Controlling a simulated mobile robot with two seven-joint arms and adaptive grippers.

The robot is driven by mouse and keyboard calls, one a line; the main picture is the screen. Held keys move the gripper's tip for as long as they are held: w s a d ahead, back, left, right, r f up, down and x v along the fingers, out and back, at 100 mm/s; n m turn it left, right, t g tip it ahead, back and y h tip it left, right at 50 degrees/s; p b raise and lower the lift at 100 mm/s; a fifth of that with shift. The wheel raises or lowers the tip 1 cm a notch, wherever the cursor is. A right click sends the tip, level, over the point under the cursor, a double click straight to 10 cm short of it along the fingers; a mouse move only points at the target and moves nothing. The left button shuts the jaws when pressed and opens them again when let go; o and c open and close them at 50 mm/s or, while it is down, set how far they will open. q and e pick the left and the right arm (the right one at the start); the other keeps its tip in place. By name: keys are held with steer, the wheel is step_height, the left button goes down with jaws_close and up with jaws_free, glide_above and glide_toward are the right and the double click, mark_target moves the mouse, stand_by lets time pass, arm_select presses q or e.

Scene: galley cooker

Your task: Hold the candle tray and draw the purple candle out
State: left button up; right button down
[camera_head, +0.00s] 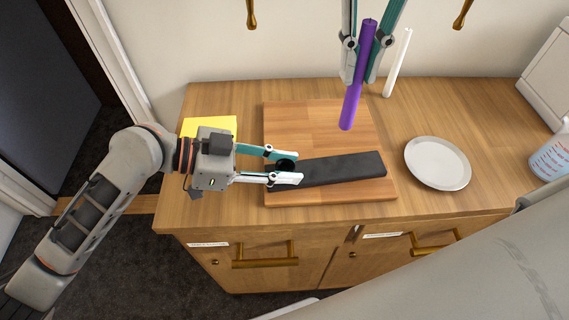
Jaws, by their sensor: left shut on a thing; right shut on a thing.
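The candle tray (335,171) is a long, dark, narrow block lying on a wooden board. My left gripper (292,167) is shut on its left end, with one finger on each side. The purple candle (358,75) is long and thin and stands clear of the tray, held nearly upright with a slight tilt. My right gripper (364,72) comes in from the top and is shut on the candle, its fingers on either side of the upper part. The candle's lower end appears above the back part of the board, apart from the tray.
The wooden board (310,120) lies on the counter (235,95). A white candle (398,62) stands behind the purple one. A white plate (437,163) is to the right, with a measuring cup (553,158) beyond it. A yellow sheet (222,124) lies at the left.

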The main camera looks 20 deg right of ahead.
stand_by(0.3)
arm_select(q)
steer(key=o, duration=1.3)
steer(key=shift+c, duration=0.2)
steer(key=shift+a, duration=0.1)
steer(key=v, duration=1.1)
steer(key=shift+a+r, duration=0.15)
steer(key=shift+a, duration=0.2)
